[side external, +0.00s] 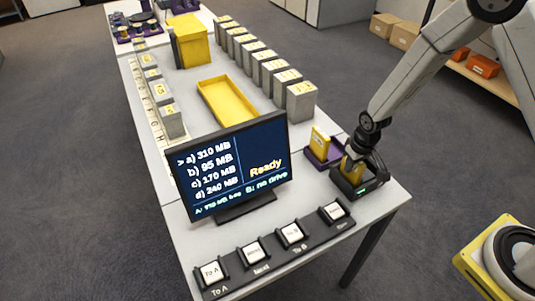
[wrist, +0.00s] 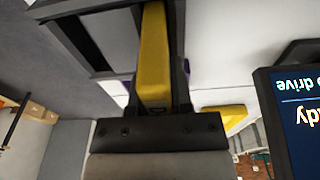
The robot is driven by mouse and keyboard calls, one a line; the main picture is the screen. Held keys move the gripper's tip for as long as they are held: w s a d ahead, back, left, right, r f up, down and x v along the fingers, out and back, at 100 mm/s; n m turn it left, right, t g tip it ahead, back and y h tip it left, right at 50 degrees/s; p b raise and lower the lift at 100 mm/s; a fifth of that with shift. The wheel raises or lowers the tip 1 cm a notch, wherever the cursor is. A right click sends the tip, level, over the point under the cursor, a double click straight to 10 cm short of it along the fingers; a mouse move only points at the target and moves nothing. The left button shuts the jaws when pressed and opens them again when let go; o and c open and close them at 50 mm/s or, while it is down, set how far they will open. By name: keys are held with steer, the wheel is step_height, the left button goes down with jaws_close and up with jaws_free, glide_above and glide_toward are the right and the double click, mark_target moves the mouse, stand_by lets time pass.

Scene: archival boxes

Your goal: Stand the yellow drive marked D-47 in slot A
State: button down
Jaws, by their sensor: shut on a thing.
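My gripper (side external: 357,181) is shut on a yellow drive (side external: 350,167) at the table's right edge, beside a purple holder (side external: 333,160). In the wrist view the held yellow drive (wrist: 154,55) lies between the dark fingers (wrist: 155,85). I cannot read its marking, nor tell whether its lower end is in a slot. A second yellow drive (side external: 319,141) stands upright in the purple holder, left of my gripper; a yellow top (wrist: 222,118) also shows in the wrist view. The slot letters cannot be read, and my gripper hides part of the holder.
A monitor (side external: 228,168) reading "Ready" stands left of my gripper. A row of large keys (side external: 275,245) lines the front edge. A yellow tray (side external: 228,103), a yellow bin (side external: 188,42) and rows of grey boxes (side external: 301,101) stand farther back.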

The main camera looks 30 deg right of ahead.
steer(key=shift+f, duration=0.2)
steer(key=shift+c, duration=2.2)
jaws_free()
steer(key=shift+r, duration=0.1)
steer(key=shift+s+r, duration=0.25)
steer(key=shift+r, duration=1.65)
steer(key=shift+s+r, duration=0.2)
steer(key=shift+r, duration=1.7)
